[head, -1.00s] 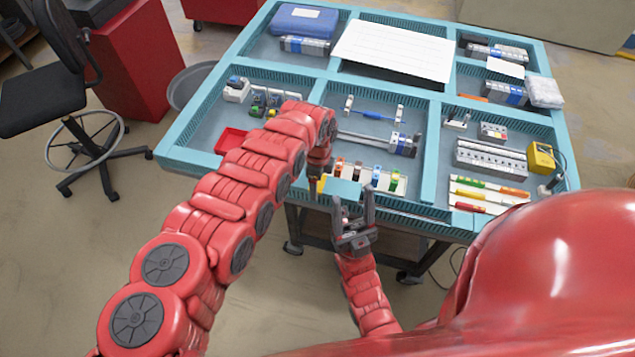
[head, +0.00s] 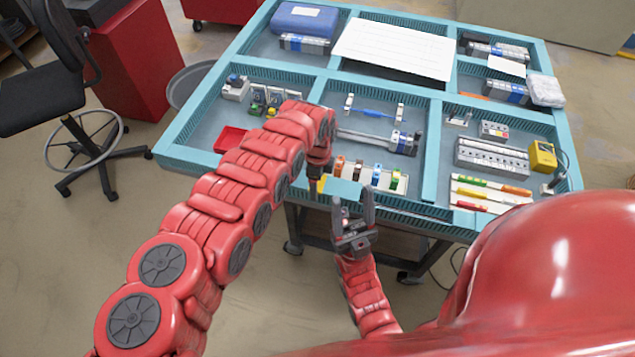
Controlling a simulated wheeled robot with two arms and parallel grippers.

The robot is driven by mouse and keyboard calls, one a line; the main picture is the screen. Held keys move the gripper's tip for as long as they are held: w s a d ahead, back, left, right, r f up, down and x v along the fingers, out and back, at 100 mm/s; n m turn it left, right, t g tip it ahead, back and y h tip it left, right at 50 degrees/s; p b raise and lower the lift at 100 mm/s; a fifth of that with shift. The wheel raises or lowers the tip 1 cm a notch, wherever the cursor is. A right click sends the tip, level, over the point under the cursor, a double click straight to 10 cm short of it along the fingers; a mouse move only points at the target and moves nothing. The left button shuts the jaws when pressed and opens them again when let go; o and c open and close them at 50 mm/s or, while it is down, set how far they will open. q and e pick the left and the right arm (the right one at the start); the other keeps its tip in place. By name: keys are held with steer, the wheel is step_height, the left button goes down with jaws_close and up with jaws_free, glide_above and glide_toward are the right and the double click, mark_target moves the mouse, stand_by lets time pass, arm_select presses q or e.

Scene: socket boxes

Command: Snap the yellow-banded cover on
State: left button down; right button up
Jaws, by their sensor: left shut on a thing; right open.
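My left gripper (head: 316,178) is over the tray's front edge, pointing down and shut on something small. A bit of yellow (head: 322,184) shows at its fingertips. It looks like the yellow-banded cover, but the gripper hides most of it. Beside it, in the front middle compartment, stands a row of banded pieces: orange-brown (head: 339,164), black (head: 357,170), blue (head: 376,175) and green (head: 395,181). My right gripper (head: 354,210) is open and empty, fingers up, at the tray's front edge.
The teal tray table (head: 433,150) is split into compartments. A grey device on a rail (head: 402,143) and a blue-handled tool (head: 374,114) lie behind the row. A red bin (head: 230,139) is at left; markers (head: 490,195) and a yellow meter (head: 542,156) are at right.

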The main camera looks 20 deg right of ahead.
arm_select(q)
steer(key=shift+f+b, duration=0.65)
jaws_free()
steer(key=shift+r, duration=0.15)
steer(key=shift+r+p, duration=2.4)
steer(key=shift+r, duration=1.25)
